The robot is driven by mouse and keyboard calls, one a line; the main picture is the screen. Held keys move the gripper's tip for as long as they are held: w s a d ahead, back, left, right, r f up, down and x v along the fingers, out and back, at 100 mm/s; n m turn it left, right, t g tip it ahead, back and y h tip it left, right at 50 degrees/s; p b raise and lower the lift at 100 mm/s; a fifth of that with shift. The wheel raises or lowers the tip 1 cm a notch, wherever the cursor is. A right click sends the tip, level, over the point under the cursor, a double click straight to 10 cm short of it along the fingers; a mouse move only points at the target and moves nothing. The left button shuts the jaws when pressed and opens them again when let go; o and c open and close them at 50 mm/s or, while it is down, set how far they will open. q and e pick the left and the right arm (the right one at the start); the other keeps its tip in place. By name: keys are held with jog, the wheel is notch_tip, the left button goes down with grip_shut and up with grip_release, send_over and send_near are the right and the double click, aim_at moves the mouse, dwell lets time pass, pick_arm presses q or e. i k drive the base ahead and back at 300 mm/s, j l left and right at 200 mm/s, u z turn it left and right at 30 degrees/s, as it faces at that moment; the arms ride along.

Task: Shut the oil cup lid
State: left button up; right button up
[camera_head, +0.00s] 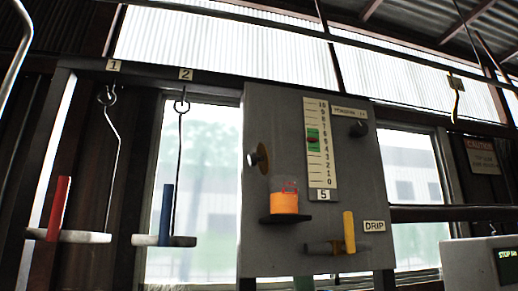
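The oil cup (284,201) is a clear cup part filled with orange oil, on a small dark shelf (285,219) on the grey panel (270,120). A small red shape shows at the top of the oil. I see no lid clearly seated on the cup's rim. A round dark and brass-coloured piece (258,158) sticks out of the panel above and left of the cup; I cannot tell whether it is the lid or a knob. Neither of my grippers shows in this view.
A yellow lever (349,232) stands upright right of the cup, beside the DRIP label (374,226). A gauge (320,148) and a dark knob (357,129) are above. Hangers with a red bar (58,209) and a blue bar (166,215) hang at left. A grey box (485,262) stands lower right.

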aim_at(261, 158)
jog(key=k+j+z, duration=0.7)
jog(key=k+j, duration=0.1)
